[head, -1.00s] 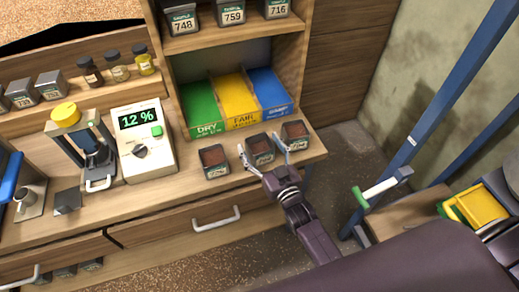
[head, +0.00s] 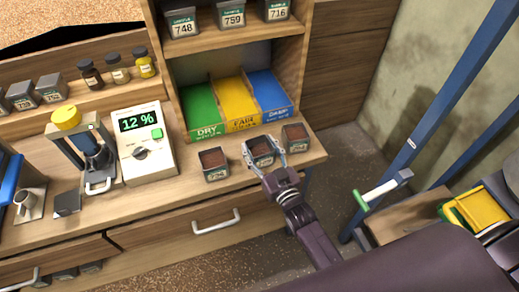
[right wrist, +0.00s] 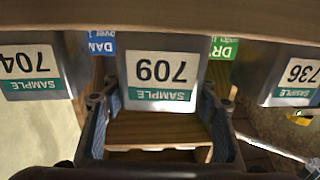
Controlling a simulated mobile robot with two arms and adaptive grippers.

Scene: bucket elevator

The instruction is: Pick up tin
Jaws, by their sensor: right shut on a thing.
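The middle tin (head: 261,148), a grey open-topped tin of brown contents, stands in a row on the counter front. In the right wrist view the tin labelled SAMPLE 709 (right wrist: 162,75) appears upside down between my fingers. My right gripper (head: 264,154) is shut on this tin, one finger on each side. Its fingers also show in the wrist view (right wrist: 160,105). I cannot see a gap under the tin. My left gripper is not in view.
Tin 736 (head: 214,164) stands to the left and tin 704 (head: 295,138) to the right, both close. Green, yellow and blue bins (head: 238,106) lie behind. A meter reading 12 % (head: 145,145) stands left. Drawers with handles (head: 215,222) are below.

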